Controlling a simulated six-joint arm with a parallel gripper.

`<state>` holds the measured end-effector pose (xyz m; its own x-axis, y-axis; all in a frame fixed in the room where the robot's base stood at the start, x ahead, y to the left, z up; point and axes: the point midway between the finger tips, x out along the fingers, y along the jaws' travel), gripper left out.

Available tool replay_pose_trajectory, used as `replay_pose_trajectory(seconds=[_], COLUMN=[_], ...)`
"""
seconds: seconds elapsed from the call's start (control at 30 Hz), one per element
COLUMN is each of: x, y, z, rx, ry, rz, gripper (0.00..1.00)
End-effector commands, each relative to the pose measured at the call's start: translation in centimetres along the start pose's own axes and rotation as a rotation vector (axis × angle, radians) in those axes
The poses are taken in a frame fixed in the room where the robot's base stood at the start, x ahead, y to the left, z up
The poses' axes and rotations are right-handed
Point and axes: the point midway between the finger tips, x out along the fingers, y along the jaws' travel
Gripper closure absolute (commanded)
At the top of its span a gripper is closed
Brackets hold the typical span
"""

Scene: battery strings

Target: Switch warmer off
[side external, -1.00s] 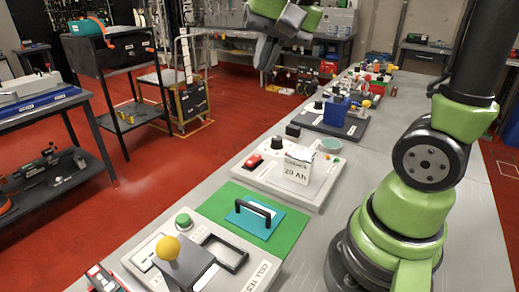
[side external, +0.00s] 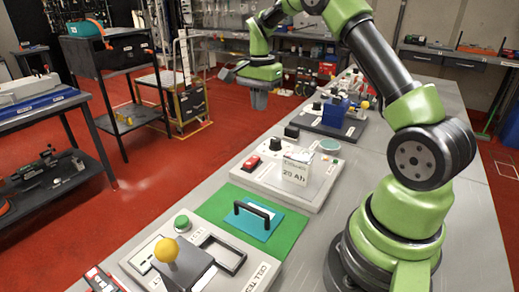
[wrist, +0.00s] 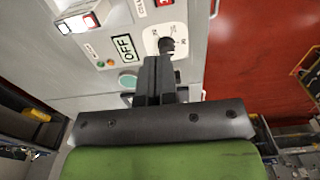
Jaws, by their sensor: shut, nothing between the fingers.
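A pale panel (side external: 262,180) stands on the bench; I take it as the warmer, though no such name is readable. My gripper (side external: 258,100) is raised beyond the panel, fingers downward. In the wrist view its fingers (wrist: 154,66) are shut and empty, overlapping the dial's lower edge; contact cannot be told. The knob's exact setting is unclear.
Nearer are a green mat (side external: 285,236) with a black-handled blue plate (side external: 252,219) and a test station with a yellow ball knob (side external: 166,249). A blue block (side external: 336,110) stands farther back.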

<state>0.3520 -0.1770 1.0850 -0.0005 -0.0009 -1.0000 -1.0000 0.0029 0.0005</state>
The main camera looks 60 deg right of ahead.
Motion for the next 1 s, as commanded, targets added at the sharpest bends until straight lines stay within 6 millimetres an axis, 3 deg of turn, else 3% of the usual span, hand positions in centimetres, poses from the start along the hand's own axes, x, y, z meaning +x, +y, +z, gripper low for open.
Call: replay_pose_trajectory(seconds=[0.23, 0.37, 0.8, 1.0], x=[0.1, 1.2, 10.1, 12.9], y=[0.0, 0.1, 0.1, 0.0], z=[0.1, 0.1, 0.1, 0.1], rx=[-0.002, -0.002, -0.002, -0.002], ry=[-0.001, -0.003, -0.003, -0.002], rz=[0.000, 0.004, 0.005, 0.001], gripper=[1.00, 1.00, 1.00, 1.00])
